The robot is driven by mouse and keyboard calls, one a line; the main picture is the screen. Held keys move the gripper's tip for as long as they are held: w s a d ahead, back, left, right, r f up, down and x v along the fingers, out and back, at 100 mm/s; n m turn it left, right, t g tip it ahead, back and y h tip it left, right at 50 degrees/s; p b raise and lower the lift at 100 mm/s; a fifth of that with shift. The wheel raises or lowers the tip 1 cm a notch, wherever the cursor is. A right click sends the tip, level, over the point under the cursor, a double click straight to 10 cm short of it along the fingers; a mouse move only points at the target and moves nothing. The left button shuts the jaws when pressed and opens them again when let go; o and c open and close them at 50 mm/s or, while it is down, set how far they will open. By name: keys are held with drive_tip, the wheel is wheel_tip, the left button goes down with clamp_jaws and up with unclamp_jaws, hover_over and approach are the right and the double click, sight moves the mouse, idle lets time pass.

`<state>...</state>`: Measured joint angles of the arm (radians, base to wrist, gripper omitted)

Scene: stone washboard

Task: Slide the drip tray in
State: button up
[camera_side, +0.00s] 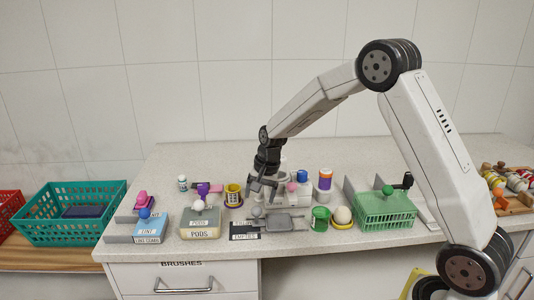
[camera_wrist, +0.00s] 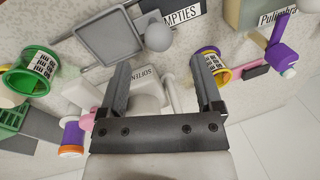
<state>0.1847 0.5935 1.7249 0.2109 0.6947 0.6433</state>
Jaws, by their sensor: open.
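The drip tray looks to be the flat grey square tray (camera_side: 289,222) near the front of the counter, right of the EMPTIES label. It also shows at the upper left of the wrist view (camera_wrist: 108,38), with a round grey knob (camera_wrist: 158,38) at its side. In the side view the knob (camera_side: 258,212) is at the tray's left. My gripper (camera_side: 262,192) points down above the counter, behind the knob. In the wrist view my gripper (camera_wrist: 163,62) is open, with nothing between its fingers; the knob lies beyond the fingertips. I cannot tell how far in the tray sits.
A green basket (camera_side: 385,212) stands further right. Bare counter lies behind.

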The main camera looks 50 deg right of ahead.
sight(257, 207)
wheel_tip(257, 207, up, 3)
drive_tip(key=shift+s+d+f, duration=0.15)
drive_tip(key=shift+f, duration=0.05)
drive_tip(key=n, duration=0.4)
drive_tip(key=shift+d+f+g+y, duration=0.1)
drive_tip(key=shift+g+y, duration=0.2)
drive_tip(key=shift+f+n, duration=0.15)
drive_tip(key=shift+n, duration=0.15)
drive_tip(key=f, duration=0.4)
drive_tip(key=w+a+f, duration=0.1)
drive_tip(key=f, duration=0.2)
drive_tip(key=shift+a, duration=0.1)
drive_tip(key=w+a, duration=0.3)
drive_tip(key=shift+w+a+f, duration=0.2)
drive_tip(key=shift+w+a, duration=0.05)
drive_tip(key=shift+a, duration=0.05)
wheel_tip(257, 207, up, 8)
drive_tip(key=s+d, duration=0.1)
drive_tip(key=d, duration=0.1)
drive_tip(key=s+a+n+h, duration=0.1)
drive_tip(key=s+a+n, duration=0.1)
drive_tip(key=s, duration=1)
drive_tip(key=s+a+f+n+t, duration=0.1)
drive_tip(key=s+n, duration=0.3)
drive_tip(key=s, duration=0.8)
drive_tip(key=shift+s+a+f+n+h, duration=0.15)
drive_tip(key=shift+a+f+n+h, duration=0.2)
drive_tip(key=shift+a, duration=0.4)
drive_tip(key=shift+r, duration=0.15)
